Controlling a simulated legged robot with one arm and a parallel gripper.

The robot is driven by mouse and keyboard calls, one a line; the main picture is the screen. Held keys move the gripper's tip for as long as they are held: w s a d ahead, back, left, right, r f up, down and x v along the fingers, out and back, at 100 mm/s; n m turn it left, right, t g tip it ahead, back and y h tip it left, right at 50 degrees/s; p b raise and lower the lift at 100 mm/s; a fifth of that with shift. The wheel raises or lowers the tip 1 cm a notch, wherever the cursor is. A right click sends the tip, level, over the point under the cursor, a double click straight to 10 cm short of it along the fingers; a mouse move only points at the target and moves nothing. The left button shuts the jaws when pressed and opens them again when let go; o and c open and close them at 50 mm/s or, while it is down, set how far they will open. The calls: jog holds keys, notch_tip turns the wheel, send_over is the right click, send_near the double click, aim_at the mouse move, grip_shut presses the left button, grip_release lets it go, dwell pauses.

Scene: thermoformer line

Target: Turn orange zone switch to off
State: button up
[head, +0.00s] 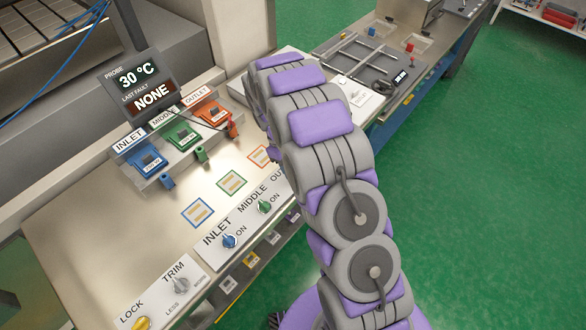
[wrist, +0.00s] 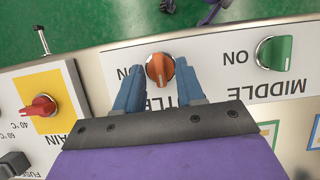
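The orange zone switch (wrist: 160,68) is a round orange knob on a white label plate, seen in the wrist view, where the label appears upside down. My gripper (wrist: 158,82) is open, with one blue finger on each side of the knob. Whether the fingers touch the knob I cannot tell. The knob's grip ridge runs roughly along the picture's vertical, between the fingers. Part of its label is hidden behind the fingers. In the head view my arm covers the orange switch and the gripper.
The green middle switch (wrist: 274,53) is beside it; a red knob on a yellow plate (wrist: 40,106) is on the other side. In the head view are the blue inlet switch (head: 230,241), trim knob (head: 181,284), yellow lock knob (head: 141,323) and a display reading 30 °C and NONE (head: 138,86).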

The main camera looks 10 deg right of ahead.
jog(key=p+v, duration=0.1)
jog(key=v, duration=1.5)
jog(key=shift+w+r, duration=0.2)
jog(key=shift+r, duration=0.1)
jog(key=s+d+r+m+b, duration=0.25)
jog(key=s+r, duration=0.25)
jog(key=s, duration=0.4)
jog(key=s+d+f+m+t+y+b, duration=0.1)
jog(key=s+m, duration=0.1)
jog(key=s, duration=1.3)
jog(key=s+d+f+m+y+b, duration=0.1)
jog(key=s+m+b, duration=0.1)
jog(key=s, duration=1.4)
jog(key=shift+s+f+m+t+y, duration=0.2)
jog(key=shift+f+m+t+y, duration=0.2)
jog(key=shift+m, duration=0.05)
